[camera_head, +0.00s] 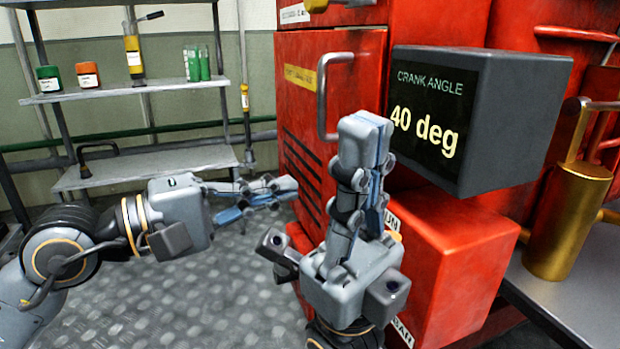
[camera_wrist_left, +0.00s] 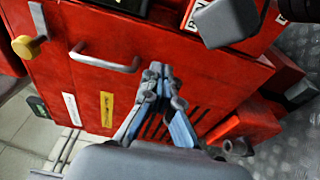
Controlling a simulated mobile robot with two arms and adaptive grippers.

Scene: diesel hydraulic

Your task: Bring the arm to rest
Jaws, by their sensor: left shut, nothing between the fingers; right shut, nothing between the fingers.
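My left gripper (camera_head: 292,186) reaches in from the left in the head view, level above the patterned floor. Its fingers are together and empty, pointing right toward the red machine. In the left wrist view its fingertips (camera_wrist_left: 157,70) meet in front of the red panel. My right gripper (camera_head: 366,130) points up in the middle of the head view, shut and empty. It stands in front of the red cabinet (camera_head: 300,125) and left of the dark display box (camera_head: 510,125), which reads "CRANK ANGLE 40 deg". I cannot tell whether either gripper touches the machine.
A metal shelf (camera_head: 125,91) at the left holds a green container (camera_head: 48,78), a red container (camera_head: 88,75) and a yellow tool (camera_head: 133,50). A grey door handle (camera_head: 322,95) sticks out behind my right gripper. A brass cylinder (camera_head: 567,220) stands on the bench at the right.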

